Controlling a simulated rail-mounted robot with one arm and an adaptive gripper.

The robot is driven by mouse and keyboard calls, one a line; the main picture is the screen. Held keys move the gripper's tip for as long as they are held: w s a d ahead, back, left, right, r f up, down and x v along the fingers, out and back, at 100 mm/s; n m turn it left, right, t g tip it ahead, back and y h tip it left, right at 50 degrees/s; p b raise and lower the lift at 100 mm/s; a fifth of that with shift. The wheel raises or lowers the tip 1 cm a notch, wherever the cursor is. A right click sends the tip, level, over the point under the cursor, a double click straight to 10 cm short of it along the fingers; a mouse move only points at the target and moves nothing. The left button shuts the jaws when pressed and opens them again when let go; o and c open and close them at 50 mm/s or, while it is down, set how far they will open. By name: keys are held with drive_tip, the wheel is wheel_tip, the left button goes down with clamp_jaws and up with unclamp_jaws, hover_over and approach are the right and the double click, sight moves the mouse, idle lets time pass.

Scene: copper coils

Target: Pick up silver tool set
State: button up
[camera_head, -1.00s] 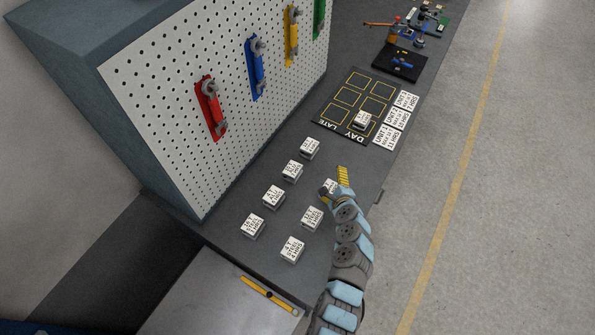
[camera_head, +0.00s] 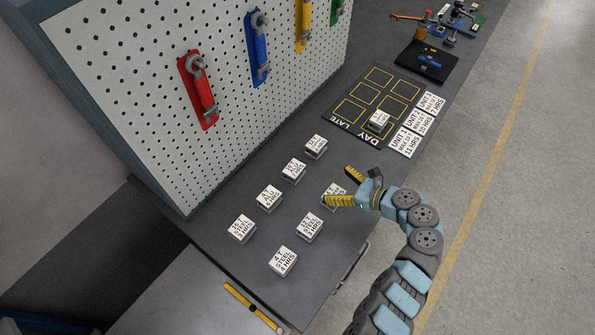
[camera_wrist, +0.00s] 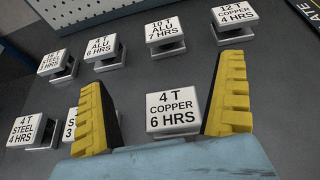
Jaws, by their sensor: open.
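I see nothing I can clearly name as a silver tool set. Grey metal tools hang on coloured plates on the pegboard: a red plate tool (camera_head: 200,90), a blue one (camera_head: 259,48), a yellow one (camera_head: 304,22) and a green one (camera_head: 337,10). My gripper (camera_head: 349,187) is open and empty, its yellow fingers over the bench beside a white block. In the wrist view the fingers (camera_wrist: 165,75) stand on either side of a white block marked "4 T COPPER 6 HRS" (camera_wrist: 172,114). The block appears beyond them, not clasped.
Several labelled white blocks stand on the dark bench, such as a steel one (camera_head: 283,262). A black board with yellow squares (camera_head: 350,110) holds one block. White unit cards (camera_head: 417,122) lie beside it. A black mat with blue items (camera_head: 428,62) lies farther back.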

drive_tip(key=b, duration=0.1)
approach(294, 168)
drive_tip(key=x, duration=0.3)
drive_tip(key=shift+a+f, duration=0.3)
drive_tip(key=shift+a, duration=0.1)
drive_tip(key=shift+w+b+x, duration=0.2)
drive_tip(key=shift+b+x, duration=0.9)
drive_tip(key=shift+x, duration=1.25)
drive_tip(key=shift+w+a+f, duration=0.1)
drive_tip(key=shift+w+a, duration=0.05)
drive_tip(key=c, duration=1.2)
